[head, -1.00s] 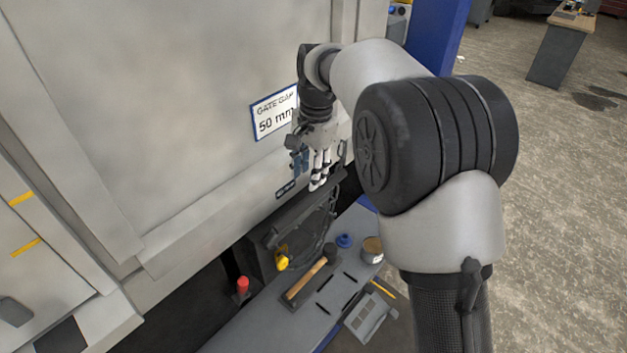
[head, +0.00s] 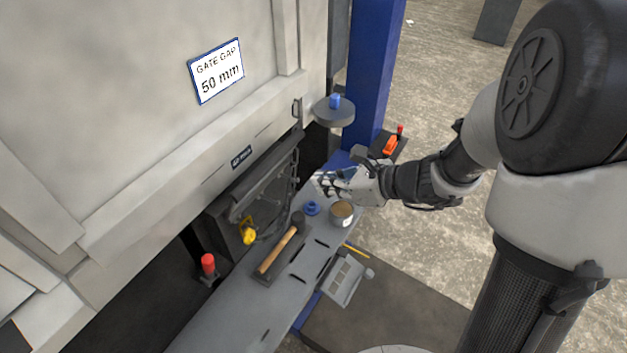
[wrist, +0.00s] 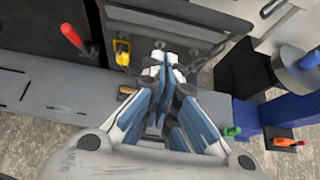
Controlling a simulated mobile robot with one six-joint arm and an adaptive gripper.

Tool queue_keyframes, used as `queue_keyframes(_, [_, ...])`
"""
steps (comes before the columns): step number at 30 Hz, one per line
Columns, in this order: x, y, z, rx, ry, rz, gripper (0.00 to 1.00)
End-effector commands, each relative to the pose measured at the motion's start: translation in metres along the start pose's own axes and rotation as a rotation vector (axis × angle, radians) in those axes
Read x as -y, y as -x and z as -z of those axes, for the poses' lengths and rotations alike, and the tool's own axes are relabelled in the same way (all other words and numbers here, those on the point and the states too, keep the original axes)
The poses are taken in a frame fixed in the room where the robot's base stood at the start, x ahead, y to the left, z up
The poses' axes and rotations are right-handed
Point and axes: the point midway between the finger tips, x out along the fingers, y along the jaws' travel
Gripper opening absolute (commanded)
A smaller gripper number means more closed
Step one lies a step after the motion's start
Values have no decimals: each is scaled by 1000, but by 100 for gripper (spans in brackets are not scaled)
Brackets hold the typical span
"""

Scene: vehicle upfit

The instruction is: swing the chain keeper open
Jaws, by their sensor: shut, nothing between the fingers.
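A small dark metal fitting (head: 297,110) sits upright at the right end of the gate's lower ledge; I cannot tell for sure that it is the chain keeper, or its position. My gripper (head: 318,184) is shut and empty, pointing left above the grey bench, apart from that fitting and below and right of it. In the wrist view its fingertips (wrist: 165,66) are together in front of a dark panel (wrist: 175,22) with black loops hanging on it. The same dark panel (head: 262,190) stands under the gate in the head view.
The grey bench (head: 215,318) carries a wooden-handled hammer (head: 279,250), a blue knob (head: 312,208) and a round tin (head: 341,213). A yellow part (head: 248,234) and a red-topped post (head: 208,264) are left. A blue post (head: 372,75) and a grey disc (head: 334,112) stand behind.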

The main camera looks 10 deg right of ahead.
Motion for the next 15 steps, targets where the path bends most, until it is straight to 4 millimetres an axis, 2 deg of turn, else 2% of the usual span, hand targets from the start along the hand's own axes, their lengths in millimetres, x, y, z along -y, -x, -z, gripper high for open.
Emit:
queue_keyframes(6, [-2,-49,2,-1,1,-9,0])
queue_keyframes(11, [-2,-82,1,-1,2,-8,0])
queue_keyframes(15, [-2,-97,-16,0,5,-6,0])
